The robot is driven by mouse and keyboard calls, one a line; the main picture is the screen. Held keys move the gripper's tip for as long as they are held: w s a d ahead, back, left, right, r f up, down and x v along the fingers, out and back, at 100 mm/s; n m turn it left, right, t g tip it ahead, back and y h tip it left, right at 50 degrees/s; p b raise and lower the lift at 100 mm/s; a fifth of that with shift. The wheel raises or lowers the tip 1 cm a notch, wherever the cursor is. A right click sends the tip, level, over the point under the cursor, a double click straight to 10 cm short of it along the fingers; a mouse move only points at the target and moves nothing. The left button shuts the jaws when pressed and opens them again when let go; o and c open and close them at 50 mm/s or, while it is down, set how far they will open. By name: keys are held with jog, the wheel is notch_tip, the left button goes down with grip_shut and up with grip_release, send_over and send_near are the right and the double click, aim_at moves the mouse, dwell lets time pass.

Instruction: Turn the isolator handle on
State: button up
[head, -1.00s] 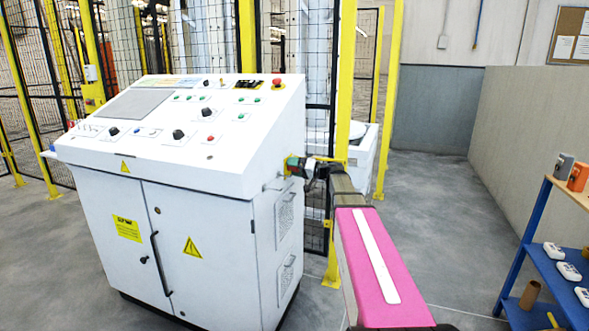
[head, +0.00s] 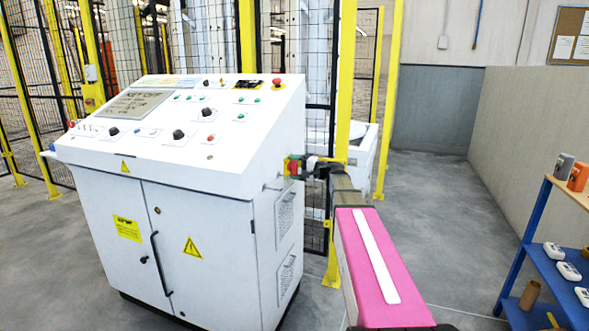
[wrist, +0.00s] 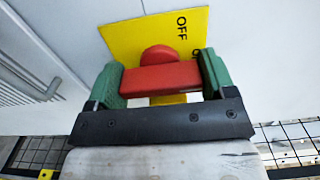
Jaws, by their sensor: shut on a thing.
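The isolator handle (wrist: 160,77) is a red bar with a rounded red top, lying crosswise in the wrist view. It sits on a yellow plate (wrist: 125,36) printed OFF, with a second label mostly hidden by a finger. My gripper (wrist: 160,80) has green finger pads, one at each end of the red bar, and is shut on it. In the head view the red handle (head: 293,166) is on the right side of the white console (head: 200,225), with my gripper (head: 305,167) at it.
The console's sloped top has knobs, buttons, a red mushroom button (head: 277,82) and a screen (head: 135,103) showing text. A yellow post (head: 347,90) and mesh fence stand close behind my arm. A blue shelf (head: 560,260) is at the right. Grey floor is clear between.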

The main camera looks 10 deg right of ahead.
dwell(0.5)
jog(key=o, duration=0.6)
jog(key=shift+o, duration=0.2)
jog(key=v, duration=1.1)
jog(key=s+a+f+n+g+h, duration=0.1)
jog(key=s+a+f+g+h, duration=0.3)
jog(key=s+f, duration=0.45)
jog(key=s+a+f+n+g+h, duration=0.1)
jog(key=s+a+f+g+h, duration=0.15)
jog(key=s+a+f, duration=0.65)
jog(key=s+d+f+n+g+h, duration=0.2)
jog(key=s+d+f+n+h, duration=0.2)
jog(key=s+f+h, duration=0.5)
notch_tip(320, 180, down, 5)
jog(key=shift+s+r, duration=0.15)
